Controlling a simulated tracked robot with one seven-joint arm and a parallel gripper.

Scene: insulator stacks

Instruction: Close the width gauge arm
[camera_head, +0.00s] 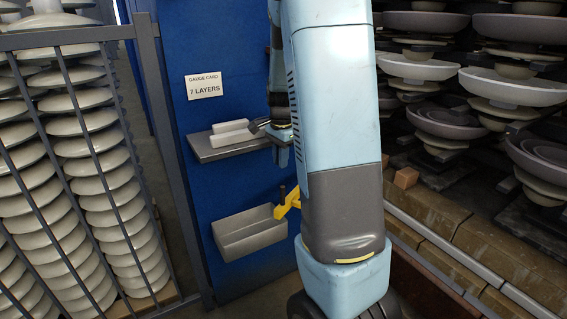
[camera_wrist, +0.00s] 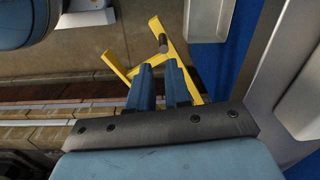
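The yellow width gauge arm (camera_head: 288,205) shows in the head view as a small yellow piece by the blue panel, partly hidden behind my arm. In the head view my gripper (camera_head: 283,150) is above the gauge, mostly hidden by my arm.
A grey shelf (camera_head: 232,150) with white blocks and an empty grey bin (camera_head: 250,242) are fixed to the blue panel (camera_head: 215,190). A card reads "GAUGE CARD 7 LAYERS" (camera_head: 204,86). Insulator stacks stand behind bars at left (camera_head: 95,150) and on racks at right (camera_head: 510,85).

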